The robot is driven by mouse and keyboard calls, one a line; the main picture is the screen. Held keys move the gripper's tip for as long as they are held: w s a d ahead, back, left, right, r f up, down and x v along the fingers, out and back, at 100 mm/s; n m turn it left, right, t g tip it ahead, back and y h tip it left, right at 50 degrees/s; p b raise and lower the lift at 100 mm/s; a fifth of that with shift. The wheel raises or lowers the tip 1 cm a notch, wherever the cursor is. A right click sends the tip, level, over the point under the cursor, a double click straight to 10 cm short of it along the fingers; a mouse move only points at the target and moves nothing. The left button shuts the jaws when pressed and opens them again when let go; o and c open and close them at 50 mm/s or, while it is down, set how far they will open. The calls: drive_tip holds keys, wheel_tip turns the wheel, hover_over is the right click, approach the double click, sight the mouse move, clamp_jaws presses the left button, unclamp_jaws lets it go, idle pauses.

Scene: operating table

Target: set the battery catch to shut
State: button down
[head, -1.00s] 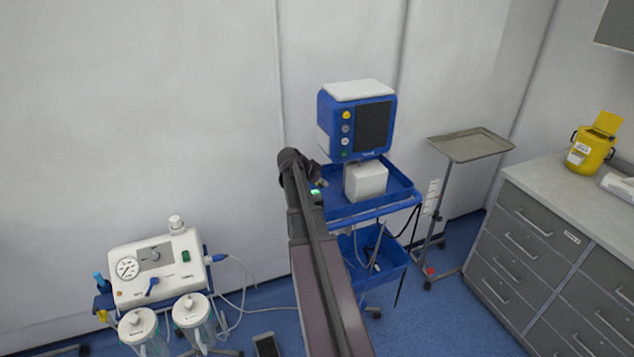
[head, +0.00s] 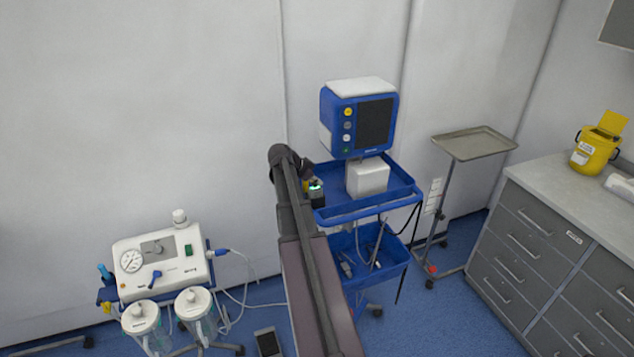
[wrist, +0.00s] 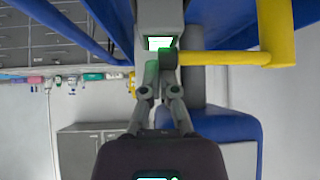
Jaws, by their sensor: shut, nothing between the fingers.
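A yellow L-shaped bar (wrist: 235,58), possibly the battery catch, crosses the upper right of the wrist view. Its left end meets a dark piece beside my fingertips. My gripper (wrist: 158,72) is shut and empty, with its fingertips at or very near that end; I cannot tell whether they touch. A pale grey block with a bright lit patch (wrist: 158,44) lies just beyond the tips. In the head view my gripper (head: 315,190) is at the left edge of the blue trolley (head: 340,205), mostly hidden by my arm. The catch's position cannot be read clearly.
A blue monitor (head: 340,110) stands over the trolley's top tray. A suction unit (head: 190,262) with canisters is at lower left. A tray stand (head: 474,143), grey drawers (head: 540,235) and a yellow bin (head: 596,150) are to the right. A dark device (head: 267,343) lies low in front.

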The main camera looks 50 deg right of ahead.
drive_tip(key=shift+r, duration=0.1)
idle(0.3)
drive_tip(key=shift+p+v, duration=0.7)
drive_tip(key=shift+v, duration=0.1)
drive_tip(key=p+v, duration=0.6)
drive_tip(key=v, duration=0.2)
drive_tip(key=shift+w, duration=0.35)
drive_tip(key=a+f+n+t+y+b, duration=0.15)
drive_tip(key=a+n, duration=0.25)
drive_tip(key=a, duration=0.5)
drive_tip(key=a+f+n+y+b, duration=0.1)
drive_tip(key=a+f+n, duration=0.2)
drive_tip(key=a, duration=0.5)
drive_tip(key=a+f+n+t+y+b, duration=0.1)
drive_tip(key=a+f+n, duration=0.25)
drive_tip(key=a, duration=0.55)
drive_tip(key=s+a+f+n+y+b, duration=0.1)
drive_tip(key=s+a+n+y, duration=0.1)
drive_tip(key=a+n, duration=0.4)
drive_tip(key=s+a+f+n+y+b, duration=0.1)
drive_tip(key=s+a+n, duration=0.4)
drive_tip(key=a, duration=1)
drive_tip(key=shift+a+f+n+y, duration=0.2)
drive_tip(key=shift+f+n+y, duration=0.2)
drive_tip(key=shift+y, duration=0.35)
